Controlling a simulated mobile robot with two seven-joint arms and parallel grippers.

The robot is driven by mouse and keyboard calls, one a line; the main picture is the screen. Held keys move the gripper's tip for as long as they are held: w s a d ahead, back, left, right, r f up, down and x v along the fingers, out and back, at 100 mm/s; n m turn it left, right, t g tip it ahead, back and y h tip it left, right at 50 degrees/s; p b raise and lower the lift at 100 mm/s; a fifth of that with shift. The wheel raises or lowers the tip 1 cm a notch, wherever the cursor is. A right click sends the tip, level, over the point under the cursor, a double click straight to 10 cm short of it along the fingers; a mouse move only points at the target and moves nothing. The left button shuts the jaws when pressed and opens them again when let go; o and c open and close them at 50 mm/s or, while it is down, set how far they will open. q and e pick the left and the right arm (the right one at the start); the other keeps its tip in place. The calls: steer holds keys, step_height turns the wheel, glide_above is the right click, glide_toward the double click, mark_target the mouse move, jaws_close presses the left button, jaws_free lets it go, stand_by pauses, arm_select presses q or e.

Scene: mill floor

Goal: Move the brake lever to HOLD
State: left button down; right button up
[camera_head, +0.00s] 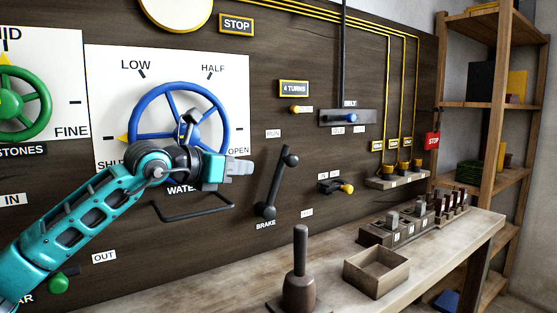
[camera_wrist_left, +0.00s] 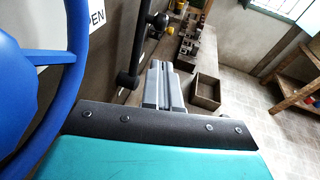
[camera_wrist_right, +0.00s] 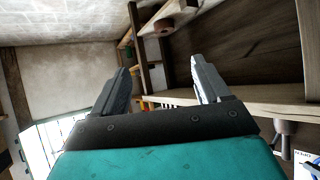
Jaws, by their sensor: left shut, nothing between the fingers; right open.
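The brake lever (camera_head: 276,183) is a dark bar on the wall panel above the BRAKE label (camera_head: 265,224). It stands steeply, its top leaning right, with a round knob at the upper end. My left gripper (camera_head: 243,168) is shut and empty, left of the lever and apart from it in the head view. In the left wrist view its fingers (camera_wrist_left: 166,88) lie together, with the dark lever (camera_wrist_left: 133,55) just beyond to the left. A RUN plate (camera_head: 273,133) is above the lever; a small plate (camera_head: 307,213) to its lower right is unreadable. My right gripper (camera_wrist_right: 163,88) is open and empty.
The blue water wheel (camera_head: 178,86) is close behind my left wrist. A workbench (camera_head: 455,238) below carries an open wooden box (camera_head: 376,271) and a dark upright-handled tool (camera_head: 300,275). A belt slider (camera_head: 347,118) and yellow-tipped lever (camera_head: 337,187) are right of the brake.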

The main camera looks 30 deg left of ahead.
arm_select(q)
steer(key=p, duration=0.2)
glide_toward(288, 164)
steer(key=p+x, duration=0.1)
steer(key=x, duration=0.4)
steer(key=shift+s+d+f, duration=0.1)
steer(key=shift+x, duration=0.75)
arm_select(e)
steer(key=shift+s+d+r, duration=0.4)
steer(key=shift+d+r, duration=0.3)
steer(key=shift+w+r, duration=0.1)
steer(key=shift+r, duration=0.1)
